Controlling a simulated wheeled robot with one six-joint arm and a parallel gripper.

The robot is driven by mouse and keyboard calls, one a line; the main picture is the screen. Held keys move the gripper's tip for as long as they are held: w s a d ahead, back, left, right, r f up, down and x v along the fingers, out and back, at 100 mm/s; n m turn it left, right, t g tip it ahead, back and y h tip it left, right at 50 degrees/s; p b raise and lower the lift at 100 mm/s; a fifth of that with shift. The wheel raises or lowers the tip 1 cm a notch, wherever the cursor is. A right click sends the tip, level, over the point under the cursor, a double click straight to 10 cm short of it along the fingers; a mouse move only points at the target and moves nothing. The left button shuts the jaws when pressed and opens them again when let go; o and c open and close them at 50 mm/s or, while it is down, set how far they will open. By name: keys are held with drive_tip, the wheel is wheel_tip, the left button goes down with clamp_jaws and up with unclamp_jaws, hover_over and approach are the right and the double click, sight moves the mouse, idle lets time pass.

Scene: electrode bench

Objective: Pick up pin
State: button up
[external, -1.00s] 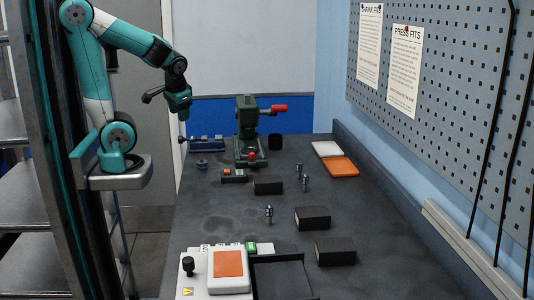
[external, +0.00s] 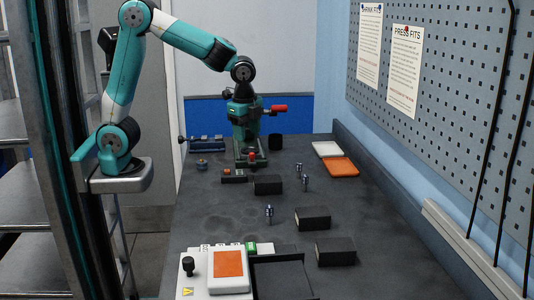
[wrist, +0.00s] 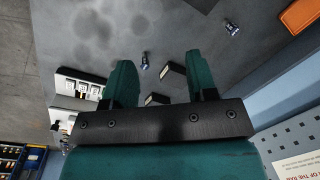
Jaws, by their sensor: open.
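Several small metal pins stand on the dark bench: one in the middle (external: 269,214) and two close together farther back, the nearer (external: 306,184) and the farther (external: 299,170). My gripper (external: 243,128) is over the back part of the bench, overlapping the green press in the external view. It is behind and above the pins. In the wrist view my gripper (wrist: 160,66) has its two teal fingers wide apart and empty. One pin (wrist: 144,62) shows in the gap between them, well below; another pin (wrist: 232,28) is up to the right.
The green press (external: 250,150) has a red handle. Black blocks (external: 312,218) (external: 335,251) (external: 268,185) stand near the pins. An orange pad (external: 341,167) lies at back right. A white control box (external: 215,283) fills the front. Open bench lies left of the pins.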

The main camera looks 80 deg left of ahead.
sight(269, 207)
drive_tip(key=w+d+f+m+h, duration=0.1)
drive_tip(key=w+d+f+m, duration=0.1)
drive_tip(key=d+m, duration=0.3)
drive_tip(key=w+d+f+m, duration=0.2)
drive_tip(key=w+d+m, duration=0.15)
drive_tip(key=d, duration=0.45)
drive_tip(key=shift+g, duration=0.3)
drive_tip(key=f, duration=0.7)
drive_tip(key=f+p, duration=0.1)
drive_tip(key=f, duration=0.3)
drive_tip(key=shift+s+a, duration=0.2)
drive_tip(key=shift+s, duration=0.1)
drive_tip(key=shift+d+f+p, duration=0.15)
drive_tip(key=shift+f+p, duration=0.3)
drive_tip(key=shift+f, duration=1)
drive_tip(key=shift+d+f+p, duration=0.1)
drive_tip(key=shift+f+p, duration=0.3)
drive_tip(key=shift+f, duration=1.05)
clamp_jaws()
